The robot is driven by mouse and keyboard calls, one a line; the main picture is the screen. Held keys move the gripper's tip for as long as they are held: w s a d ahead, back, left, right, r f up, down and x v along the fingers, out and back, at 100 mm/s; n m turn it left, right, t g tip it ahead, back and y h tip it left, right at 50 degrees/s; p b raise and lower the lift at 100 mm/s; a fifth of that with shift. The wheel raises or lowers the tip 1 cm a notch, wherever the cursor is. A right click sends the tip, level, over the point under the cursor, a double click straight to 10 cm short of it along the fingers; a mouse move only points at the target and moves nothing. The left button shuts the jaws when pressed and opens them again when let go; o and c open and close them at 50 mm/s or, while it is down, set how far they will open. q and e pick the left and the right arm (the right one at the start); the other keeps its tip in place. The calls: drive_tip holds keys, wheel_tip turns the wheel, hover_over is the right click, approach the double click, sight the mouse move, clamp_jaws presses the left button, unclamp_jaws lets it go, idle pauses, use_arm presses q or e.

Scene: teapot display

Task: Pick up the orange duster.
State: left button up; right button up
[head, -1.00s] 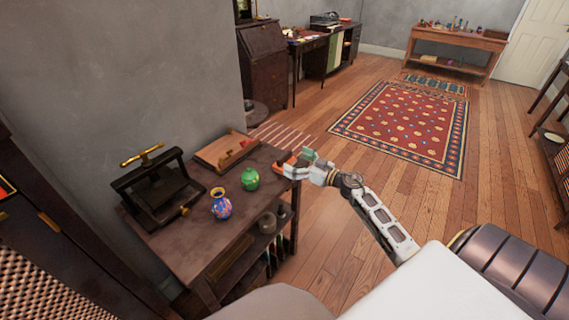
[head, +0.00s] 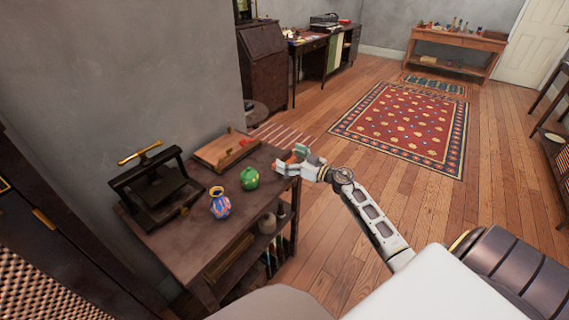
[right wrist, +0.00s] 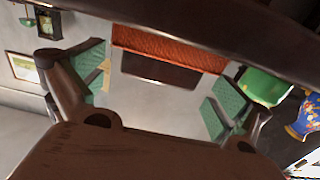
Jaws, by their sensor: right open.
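The orange duster (head: 290,159) shows as a small orange patch at the right end of the small dark table, mostly hidden by my right gripper. In the right wrist view the duster (right wrist: 168,48) is an orange-red strip with a dark part below it, between and beyond the fingers. My right gripper (head: 291,163) is at the table's right end, around the duster's place. In the right wrist view the gripper (right wrist: 158,87) is open, its green pads apart with a clear gap to the duster. My left gripper is not in view.
The dark table (head: 180,245) also bears a green vase (head: 249,178), a blue patterned vase (head: 220,203), a black press (head: 155,190) and a wooden board (head: 225,150). A shelf below holds small items. Open wooden floor lies right of the table, with a red rug (head: 405,125) farther off.

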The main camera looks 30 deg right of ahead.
sight(284, 154)
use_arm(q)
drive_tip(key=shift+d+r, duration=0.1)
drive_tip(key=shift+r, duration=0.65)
use_arm(e)
drive_tip(key=shift+x, duration=0.95)
drive_tip(key=shift+c, duration=0.4)
drive_tip(key=c, duration=1)
drive_tip(key=shift+r, duration=0.1)
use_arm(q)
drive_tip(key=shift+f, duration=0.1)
use_arm(e)
drive_tip(key=shift+r, duration=0.1)
drive_tip(key=shift+r, duration=0.3)
wheel_tip(284, 154, up, 7)
drive_tip(key=p, duration=0.4)
drive_tip(key=shift+r, duration=0.1)
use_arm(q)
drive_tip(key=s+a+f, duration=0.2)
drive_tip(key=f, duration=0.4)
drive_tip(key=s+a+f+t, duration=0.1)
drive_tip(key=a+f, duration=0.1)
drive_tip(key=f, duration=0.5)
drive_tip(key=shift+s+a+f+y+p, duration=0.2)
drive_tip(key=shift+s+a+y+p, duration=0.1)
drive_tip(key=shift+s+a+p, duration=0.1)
use_arm(e)
drive_tip(key=shift+r, duration=0.9)
